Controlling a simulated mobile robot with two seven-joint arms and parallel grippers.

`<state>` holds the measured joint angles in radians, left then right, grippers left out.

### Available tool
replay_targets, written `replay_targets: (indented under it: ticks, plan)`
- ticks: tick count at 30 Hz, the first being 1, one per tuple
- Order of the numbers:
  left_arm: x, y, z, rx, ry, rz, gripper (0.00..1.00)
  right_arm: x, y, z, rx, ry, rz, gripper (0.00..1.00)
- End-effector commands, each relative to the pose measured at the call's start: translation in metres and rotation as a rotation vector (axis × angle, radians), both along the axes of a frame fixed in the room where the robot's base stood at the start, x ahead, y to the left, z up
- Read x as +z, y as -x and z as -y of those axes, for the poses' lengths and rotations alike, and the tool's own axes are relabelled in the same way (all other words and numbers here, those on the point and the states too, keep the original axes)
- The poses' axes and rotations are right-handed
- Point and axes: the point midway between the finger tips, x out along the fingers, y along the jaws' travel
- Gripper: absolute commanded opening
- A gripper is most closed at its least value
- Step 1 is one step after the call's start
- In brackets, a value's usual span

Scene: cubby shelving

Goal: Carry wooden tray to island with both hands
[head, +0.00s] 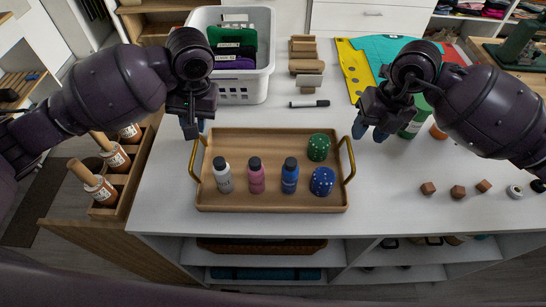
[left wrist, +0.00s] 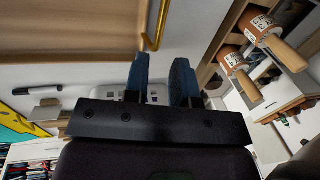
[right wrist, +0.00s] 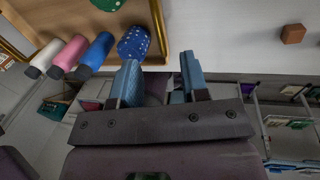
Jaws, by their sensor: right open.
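The wooden tray (head: 250,140) lies flat on the white worktop, with a gold handle at each end. It holds white, pink and blue bottles, a green dotted piece (head: 318,147) and a blue dotted piece (head: 322,181). My left gripper (head: 190,128) is at the tray's back left corner, near the left handle (head: 195,160); its fingers are parted and empty, and the handle shows beyond them in the left wrist view (left wrist: 156,25). My right gripper (head: 370,130) is open and empty, beyond and right of the right handle (head: 350,160). Neither gripper touches the tray.
A white basket (head: 262,85) with folded cloths stands behind the tray. A marker (head: 309,104) and wooden blocks (head: 306,68) lie there too. A green can (head: 413,125) and small brown cubes (head: 458,191) are to the right. A wooden rack with bottles (head: 112,190) is left.

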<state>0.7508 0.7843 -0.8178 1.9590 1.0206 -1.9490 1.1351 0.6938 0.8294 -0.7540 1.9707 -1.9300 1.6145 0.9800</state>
Motion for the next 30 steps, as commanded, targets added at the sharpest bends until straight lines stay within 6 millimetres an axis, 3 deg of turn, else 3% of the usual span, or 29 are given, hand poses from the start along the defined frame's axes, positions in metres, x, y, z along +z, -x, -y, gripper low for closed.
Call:
replay_targets:
  ticks: [11,30]
  plan:
    - [-0.008,0.0,-0.001,0.0,0.0,0.0,0.24,-0.008,0.0,-0.002,0.0,-0.002,-0.002,0.41]
    - [-0.094,0.002,-0.019,-0.001,0.001,-0.001,0.24,-0.094,0.002,-0.019,0.0,-0.003,-0.002,0.41]
